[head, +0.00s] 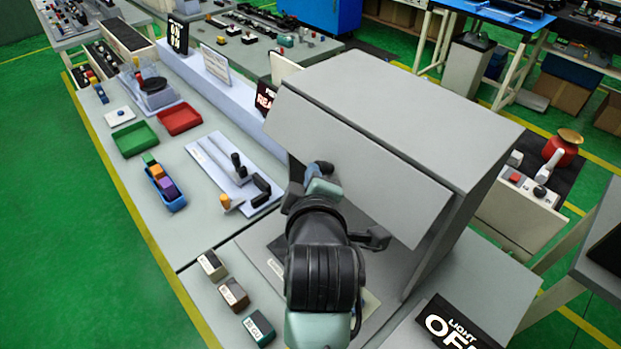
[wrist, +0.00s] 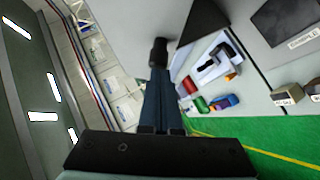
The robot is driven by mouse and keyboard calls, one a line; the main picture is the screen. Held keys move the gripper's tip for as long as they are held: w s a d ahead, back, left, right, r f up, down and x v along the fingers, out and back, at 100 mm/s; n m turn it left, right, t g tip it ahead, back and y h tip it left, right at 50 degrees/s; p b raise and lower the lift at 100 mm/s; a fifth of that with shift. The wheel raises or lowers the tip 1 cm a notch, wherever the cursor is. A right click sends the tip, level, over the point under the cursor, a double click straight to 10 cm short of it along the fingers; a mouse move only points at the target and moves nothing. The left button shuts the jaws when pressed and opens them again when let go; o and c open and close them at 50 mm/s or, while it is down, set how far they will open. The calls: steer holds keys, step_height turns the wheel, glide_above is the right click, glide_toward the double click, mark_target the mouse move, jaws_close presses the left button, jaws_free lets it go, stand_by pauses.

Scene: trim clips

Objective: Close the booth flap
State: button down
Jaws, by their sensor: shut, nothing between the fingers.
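The grey booth (head: 400,105) stands on the bench right of centre in the head view. Its flap (head: 345,165) is a flat grey panel hanging from the front top edge. The flap slants outward, its lower edge standing away from the booth, so the front is partly open below it. My gripper (head: 322,172) is in front of the flap near its lower left part; I cannot tell whether they touch. In the wrist view my gripper (wrist: 159,50) has its dark fingers together with nothing between them. My arm hides part of the booth's opening.
Several small labelled blocks (head: 233,293) stand at the bench's front. Left are a clamp fixture (head: 232,165), a blue bin (head: 166,188), and green (head: 134,139) and red (head: 180,120) trays. Green floor (head: 70,240) is clear.

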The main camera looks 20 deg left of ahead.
steer(key=w+d+f+n+t+b, duration=0.2)
steer(key=w+f+n+t+b, duration=0.1)
steer(key=b, duration=1.4)
step_height(320, 180, down, 3)
steer(key=shift+r+n+t, duration=0.1)
steer(key=shift+n+t, duration=0.4)
steer(key=shift+t, duration=0.4)
